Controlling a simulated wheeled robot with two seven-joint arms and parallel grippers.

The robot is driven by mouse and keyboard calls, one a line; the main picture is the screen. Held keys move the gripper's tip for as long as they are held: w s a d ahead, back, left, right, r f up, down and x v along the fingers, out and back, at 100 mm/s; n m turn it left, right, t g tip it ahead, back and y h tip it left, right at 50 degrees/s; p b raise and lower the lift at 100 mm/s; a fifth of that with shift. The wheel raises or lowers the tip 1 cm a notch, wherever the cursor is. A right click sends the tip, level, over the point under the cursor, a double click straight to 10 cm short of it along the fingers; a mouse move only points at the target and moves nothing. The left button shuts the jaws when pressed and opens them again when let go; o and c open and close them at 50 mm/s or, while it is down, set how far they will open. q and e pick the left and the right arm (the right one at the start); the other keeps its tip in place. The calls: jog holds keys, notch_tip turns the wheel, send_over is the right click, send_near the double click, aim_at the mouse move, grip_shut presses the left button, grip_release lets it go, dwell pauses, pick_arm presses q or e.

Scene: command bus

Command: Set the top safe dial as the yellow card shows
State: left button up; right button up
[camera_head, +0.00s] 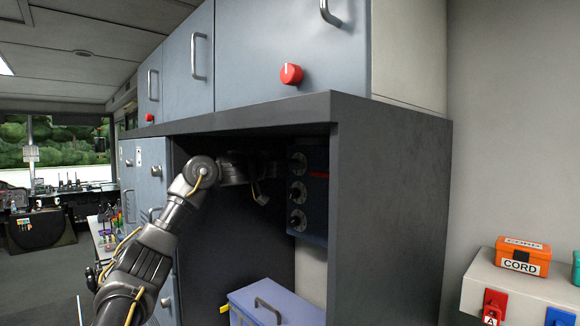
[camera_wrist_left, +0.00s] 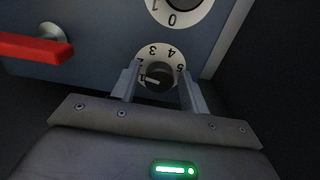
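The blue-grey safe (camera_head: 313,208) sits inside the dark cabinet, with the top dial (camera_head: 299,162) above two more dials. The left wrist view is upside down. There, the top dial (camera_wrist_left: 160,74) has a dark knob on a white numbered ring, and its white mark points at about 1. My left gripper (camera_wrist_left: 160,92) is open, with one finger on each side of the knob and gaps between. In the head view my left gripper (camera_head: 262,195) is dark and partly lost in shadow beside the dials. No yellow card can be made out. My right gripper is not in view.
A red handle (camera_wrist_left: 38,48) is on the safe close to the dial. The middle dial (camera_wrist_left: 182,10) is partly in view. The cabinet's dark side panel (camera_head: 390,215) stands right of the safe. A purple-blue box (camera_head: 290,300) is below, with a small yellow patch (camera_head: 224,308) near it.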

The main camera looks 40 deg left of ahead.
pick_arm(q)
jog(key=c, duration=0.7)
jog(key=shift+c, duration=0.2)
jog(key=shift+r+m+p, duration=0.2)
jog(key=shift+m+p, duration=5.05)
jog(key=shift+m, duration=9.55)
